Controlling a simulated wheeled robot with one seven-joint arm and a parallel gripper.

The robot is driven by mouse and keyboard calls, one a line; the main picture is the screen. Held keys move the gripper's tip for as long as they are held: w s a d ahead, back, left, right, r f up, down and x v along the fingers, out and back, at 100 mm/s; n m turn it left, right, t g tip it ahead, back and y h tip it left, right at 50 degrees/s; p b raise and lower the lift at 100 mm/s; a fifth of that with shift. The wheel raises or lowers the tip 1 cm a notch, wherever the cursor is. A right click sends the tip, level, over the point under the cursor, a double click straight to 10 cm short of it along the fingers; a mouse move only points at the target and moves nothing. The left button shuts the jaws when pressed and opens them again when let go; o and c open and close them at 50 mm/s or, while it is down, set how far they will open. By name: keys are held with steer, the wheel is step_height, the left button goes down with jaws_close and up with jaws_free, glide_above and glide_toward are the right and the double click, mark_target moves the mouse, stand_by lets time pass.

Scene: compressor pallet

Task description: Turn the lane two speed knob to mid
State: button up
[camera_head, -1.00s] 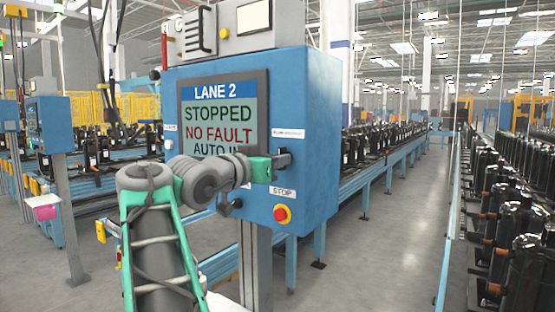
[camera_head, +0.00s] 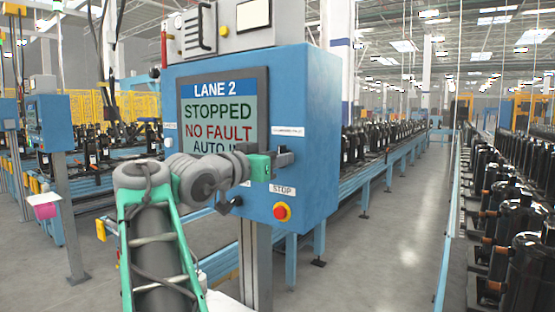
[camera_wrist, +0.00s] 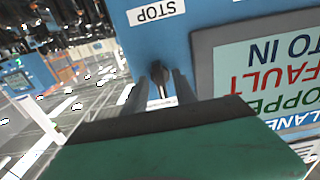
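The blue Lane 2 control box (camera_head: 315,95) stands upright in front of me. Its screen (camera_head: 222,110) reads LANE 2, STOPPED, NO FAULT, AUTO. My gripper (camera_head: 284,159) is at the right part of the front face, above the STOP label. In the wrist view, a small dark knob (camera_wrist: 160,80) on the blue face lies between the two fingers of my gripper (camera_wrist: 162,85). The fingers stand apart on either side of it, and I cannot tell whether they touch it.
A red stop button (camera_head: 282,212) on a yellow ring sits just below the gripper. A STOP label (camera_wrist: 156,12) shows upside down in the wrist view. A conveyor (camera_head: 375,170) with dark compressors runs behind the box. Open floor (camera_head: 395,250) lies to the right.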

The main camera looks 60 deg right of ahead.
steer(key=w+a+b, duration=0.1)
steer(key=a, duration=0.6)
steer(key=shift+a, duration=0.2)
